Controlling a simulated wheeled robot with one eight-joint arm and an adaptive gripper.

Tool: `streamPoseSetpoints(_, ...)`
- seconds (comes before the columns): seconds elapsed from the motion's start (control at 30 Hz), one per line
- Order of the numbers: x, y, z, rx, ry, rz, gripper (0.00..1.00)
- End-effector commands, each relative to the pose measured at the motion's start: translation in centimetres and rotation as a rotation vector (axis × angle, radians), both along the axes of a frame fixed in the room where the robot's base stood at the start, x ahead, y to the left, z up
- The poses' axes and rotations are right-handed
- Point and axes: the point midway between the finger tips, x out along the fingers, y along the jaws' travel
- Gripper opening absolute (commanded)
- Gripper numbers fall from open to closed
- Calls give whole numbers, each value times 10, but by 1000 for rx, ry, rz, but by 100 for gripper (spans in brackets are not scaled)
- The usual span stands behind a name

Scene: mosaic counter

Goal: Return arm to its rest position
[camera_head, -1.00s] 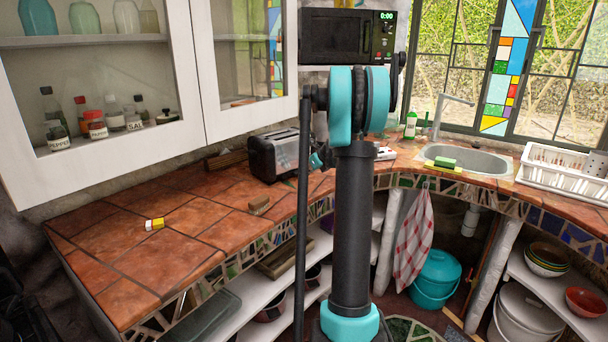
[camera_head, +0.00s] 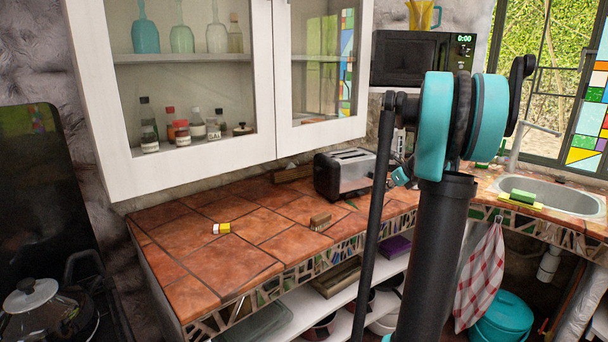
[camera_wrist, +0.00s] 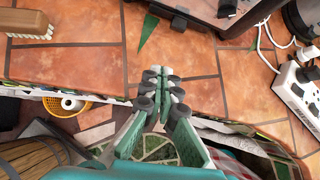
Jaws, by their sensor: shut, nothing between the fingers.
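My gripper (camera_wrist: 162,74) shows in the wrist view with its green fingers together and nothing between them. It is over the front edge of the tiled counter (camera_wrist: 80,65), apart from the brush and the toaster. In the head view my dark arm with teal joints rises at the right of centre, folded upright. The gripper itself is mostly hidden behind it there.
A toaster (camera_head: 345,174) stands on the counter (camera_head: 180,262). A white wall cabinet (camera_head: 190,176) hangs above. A power strip (camera_wrist: 300,92) with cables lies right in the wrist view.

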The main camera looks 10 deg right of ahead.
Motion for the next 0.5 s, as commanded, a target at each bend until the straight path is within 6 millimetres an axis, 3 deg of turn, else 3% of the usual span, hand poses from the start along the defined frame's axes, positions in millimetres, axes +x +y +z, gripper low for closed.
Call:
streamPoseSetpoints(0.17, -54, 68, -27, -294, -32, 351, 0)
streamPoseSetpoints(0.3, -112, 117, -55, -567, -71, 707, 0)
streamPoseSetpoints(0.5, -203, 166, -99, -925, -135, 1239, 0)
